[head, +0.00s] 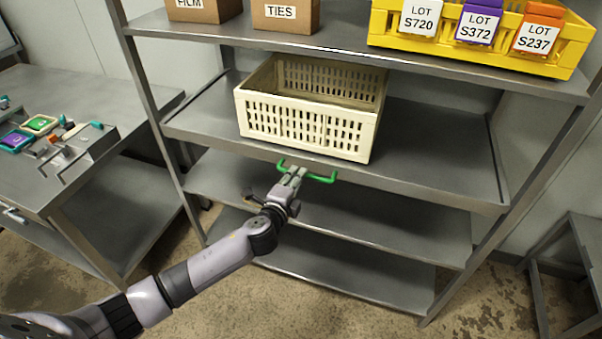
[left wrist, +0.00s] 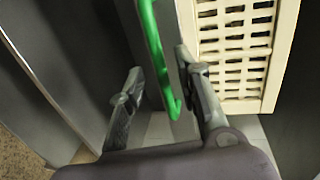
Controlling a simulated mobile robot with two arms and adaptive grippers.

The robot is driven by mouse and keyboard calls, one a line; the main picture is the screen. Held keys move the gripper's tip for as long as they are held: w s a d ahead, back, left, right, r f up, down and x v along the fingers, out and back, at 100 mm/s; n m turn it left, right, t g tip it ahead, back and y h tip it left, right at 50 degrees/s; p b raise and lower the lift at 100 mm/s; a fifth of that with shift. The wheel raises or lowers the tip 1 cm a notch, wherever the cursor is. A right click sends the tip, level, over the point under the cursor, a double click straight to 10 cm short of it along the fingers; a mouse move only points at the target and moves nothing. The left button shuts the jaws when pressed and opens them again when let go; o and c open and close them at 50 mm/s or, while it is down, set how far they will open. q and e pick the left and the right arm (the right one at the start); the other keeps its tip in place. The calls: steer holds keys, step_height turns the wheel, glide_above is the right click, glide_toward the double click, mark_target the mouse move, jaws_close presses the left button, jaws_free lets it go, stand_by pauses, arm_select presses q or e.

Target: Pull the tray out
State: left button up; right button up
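A grey metal tray-like shelf (head: 430,150) with a raised rim sits in the rack and bears a cream slotted crate (head: 300,125). A green bar handle (head: 322,178) is at its front edge; the exact attachment is partly hidden by my gripper. My left gripper (head: 294,172) is at the handle, in front of the crate. In the left wrist view, its two fingers (left wrist: 160,65) are apart, with the green handle (left wrist: 154,45) passing between them. The handle appears nearer the right finger; I cannot tell whether they touch. My right gripper is out of view.
The upper shelf holds cardboard boxes (head: 285,14) and a yellow crate (head: 480,45) with lot tags. Lower shelves (head: 350,270) are empty. A steel bench (head: 110,85) with small items stands left, and another metal frame (head: 570,260) stands right. Rack posts flank the shelf.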

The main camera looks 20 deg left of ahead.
arm_select(q)
steer(key=shift+x, duration=2.05)
jaws_close()
